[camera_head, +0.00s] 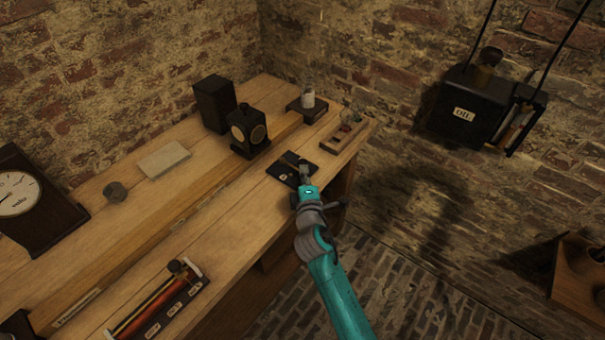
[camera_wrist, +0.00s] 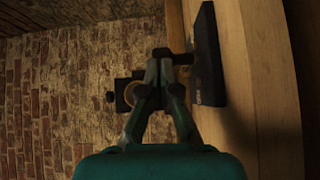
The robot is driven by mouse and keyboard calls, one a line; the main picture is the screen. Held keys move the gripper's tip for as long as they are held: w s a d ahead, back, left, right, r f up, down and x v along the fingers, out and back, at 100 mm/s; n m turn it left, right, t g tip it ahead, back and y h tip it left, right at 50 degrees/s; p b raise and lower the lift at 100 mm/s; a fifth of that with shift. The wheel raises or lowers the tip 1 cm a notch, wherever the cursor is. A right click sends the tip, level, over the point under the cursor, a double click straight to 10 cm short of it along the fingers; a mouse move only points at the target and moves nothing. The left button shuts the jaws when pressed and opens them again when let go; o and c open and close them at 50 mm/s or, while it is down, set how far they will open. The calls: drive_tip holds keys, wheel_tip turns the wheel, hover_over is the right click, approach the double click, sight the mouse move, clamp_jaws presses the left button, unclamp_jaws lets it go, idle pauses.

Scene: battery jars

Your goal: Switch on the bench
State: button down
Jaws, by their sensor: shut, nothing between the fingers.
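A small black switch base (camera_head: 283,172) lies flat near the right front edge of the wooden bench (camera_head: 150,218). A light lever-like part on it is mostly hidden by my gripper (camera_head: 303,172). In the wrist view the black base (camera_wrist: 208,50) stands to the right of my gripper (camera_wrist: 161,56). My fingers are shut and hold nothing. Their tips are close to a brownish lever or handle (camera_wrist: 185,58) beside the base. I cannot tell whether they touch it, nor which way the lever is set.
A black lantern (camera_head: 249,131) stands behind the base. A wooden tray with small items (camera_head: 342,136) and a jar on a dark stand (camera_head: 307,102) are at the far end. A dial meter (camera_head: 18,194) is at left. A black box (camera_head: 465,108) hangs over open floor.

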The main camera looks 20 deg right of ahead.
drive_tip(key=shift+w+d, duration=0.35)
drive_tip(key=shift+d, duration=0.4)
drive_tip(key=shift+w+d, duration=0.3)
drive_tip(key=shift+d, duration=0.4)
drive_tip(key=shift+w+d, duration=0.45)
drive_tip(key=shift+d, duration=0.2)
